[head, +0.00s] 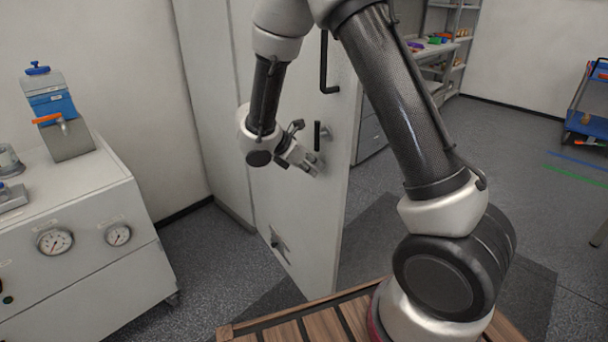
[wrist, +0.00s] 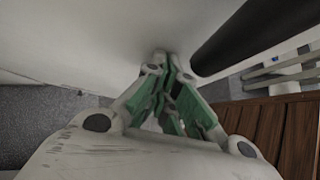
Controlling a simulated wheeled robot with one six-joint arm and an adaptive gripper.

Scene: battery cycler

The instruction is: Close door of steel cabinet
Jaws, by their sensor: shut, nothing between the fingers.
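The steel cabinet (head: 208,95) is tall and pale grey and stands against the back wall. Its door (head: 290,215) stands open, jutting into the room. The door bears a long black bar handle (head: 323,62) and a smaller black handle (head: 317,135) below it. My gripper (head: 312,165) is shut and empty, close to the door face just below the smaller handle. In the wrist view the green-padded fingers (wrist: 178,108) are together near the pale door surface (wrist: 90,40). A black bar (wrist: 250,35) shows beside them. I cannot tell whether the fingers touch the door.
A white bench unit with gauges (head: 85,235) stands at the left, with a blue bottle (head: 50,95) on top. Shelves (head: 445,45) stand behind the door, and a blue cart (head: 588,100) is at the far right. Grey floor (head: 235,265) is clear between bench and door.

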